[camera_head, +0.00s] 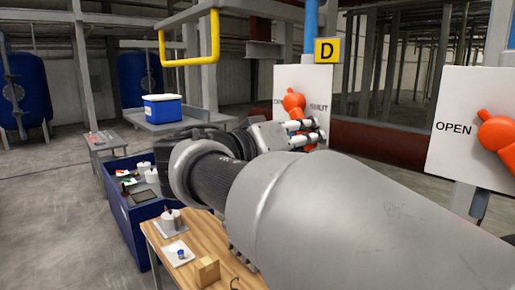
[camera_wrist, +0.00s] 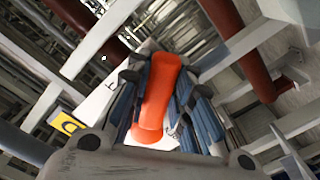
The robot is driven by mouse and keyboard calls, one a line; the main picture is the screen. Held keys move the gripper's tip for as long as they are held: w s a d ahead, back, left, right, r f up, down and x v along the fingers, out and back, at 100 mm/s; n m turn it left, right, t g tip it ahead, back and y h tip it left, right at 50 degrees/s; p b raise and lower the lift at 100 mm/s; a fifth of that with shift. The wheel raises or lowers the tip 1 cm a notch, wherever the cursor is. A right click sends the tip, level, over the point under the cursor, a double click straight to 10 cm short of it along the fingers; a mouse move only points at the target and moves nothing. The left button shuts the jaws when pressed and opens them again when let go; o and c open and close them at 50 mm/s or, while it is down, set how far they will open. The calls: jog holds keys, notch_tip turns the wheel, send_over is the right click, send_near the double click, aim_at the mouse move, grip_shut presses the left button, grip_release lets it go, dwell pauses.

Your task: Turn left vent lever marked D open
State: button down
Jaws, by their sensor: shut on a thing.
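The left vent lever (camera_head: 293,102) is orange-red and sits on a white panel (camera_head: 290,80) with a yellow D sign (camera_head: 327,51) above it. The panel reads SHUT on the right; the word on its left is partly hidden. The lever's hub shows above my gripper (camera_head: 308,132), and its lower end slants down to the right behind the fingers. In the wrist view the orange lever (camera_wrist: 158,95) lies between the two fingers of my gripper (camera_wrist: 158,108), which are shut on it from both sides.
A second white panel (camera_head: 455,100) with an orange lever (camera_head: 498,132) and the word OPEN stands at the right. A yellow rail (camera_head: 188,61) hangs at upper left. A blue and white box (camera_head: 162,108) stands on a shelf. A wooden table (camera_head: 214,252) is below my arm.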

jog(key=m+b, duration=0.1)
jog(key=f+b, duration=0.1)
jog(key=b, duration=0.1)
jog(key=shift+w+a+f+m, duration=0.15)
jog(key=shift+w+a+m, duration=0.15)
jog(key=shift+w+m, duration=0.1)
jog(key=w+a+r+m+b, duration=0.2)
jog(key=w+a+m+b, duration=0.2)
jog(key=m, duration=1)
jog(key=shift+w+a+r+b, duration=0.15)
jog(key=shift+w+a+b, duration=0.15)
jog(key=shift+w+b, duration=1.35)
jog(key=shift+s+b, duration=0.45)
jog(key=shift+s, duration=0.1)
jog(key=c, duration=1.4)
grip_release()
